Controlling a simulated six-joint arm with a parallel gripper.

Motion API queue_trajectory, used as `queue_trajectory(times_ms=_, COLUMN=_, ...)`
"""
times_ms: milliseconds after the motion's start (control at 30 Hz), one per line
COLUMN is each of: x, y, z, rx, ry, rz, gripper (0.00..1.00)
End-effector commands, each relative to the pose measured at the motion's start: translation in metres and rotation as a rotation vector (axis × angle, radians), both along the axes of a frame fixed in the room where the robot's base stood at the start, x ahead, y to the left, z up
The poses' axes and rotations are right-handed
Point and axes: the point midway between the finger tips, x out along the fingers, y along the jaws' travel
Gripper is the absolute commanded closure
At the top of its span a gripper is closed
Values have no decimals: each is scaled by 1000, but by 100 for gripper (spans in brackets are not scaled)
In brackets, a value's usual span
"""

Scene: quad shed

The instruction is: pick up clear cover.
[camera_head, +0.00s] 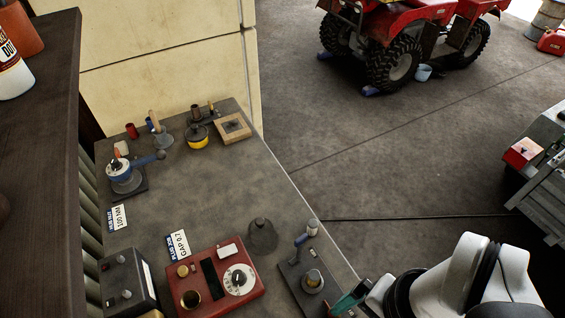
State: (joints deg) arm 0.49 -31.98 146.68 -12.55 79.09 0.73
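The clear cover (262,239) appears to be the see-through, greyish dome with a small dark knob on top. It stands upright on the grey bench top (215,205), just right of the red instrument box. My gripper (350,299) is at the bottom edge of the picture, right of the cover and apart from it. One teal finger shows beside a dark plate with a small fixture; the rest is cut off or hidden, so its opening cannot be judged.
The red box (220,283) with a dial is close left of the cover. A dark fixture (309,283) with an upright post is close right. A blue-and-white device (122,173) and a wooden frame (232,128) stand farther back. The bench middle is clear.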

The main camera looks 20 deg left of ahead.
Motion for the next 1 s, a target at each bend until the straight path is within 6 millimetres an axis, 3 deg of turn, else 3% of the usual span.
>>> queue_trajectory(times_ms=433, x=1, y=0, z=1, rx=-1, ry=1, rz=-4, gripper=0)
queue_trajectory(times_ms=500, x=15, y=4, z=8, rx=-16, ry=23, rz=-49, gripper=0)
queue_trajectory(times_ms=567, x=43, y=15, z=20, rx=-52, ry=58, rz=-147, gripper=0)
queue_trajectory(times_ms=667, x=109, y=62, z=32, rx=-153, ry=98, rz=-403, gripper=0)
queue_trajectory(times_ms=700, x=132, y=89, z=31, rx=-192, ry=98, rz=-516, gripper=0)
queue_trajectory(times_ms=800, x=170, y=162, z=16, rx=-263, ry=63, rz=-776, gripper=0)
queue_trajectory(times_ms=900, x=183, y=220, z=-3, rx=-289, ry=16, rz=-966, gripper=0)
queue_trajectory(times_ms=1000, x=186, y=247, z=-14, rx=-291, ry=-11, rz=-1064, gripper=0)
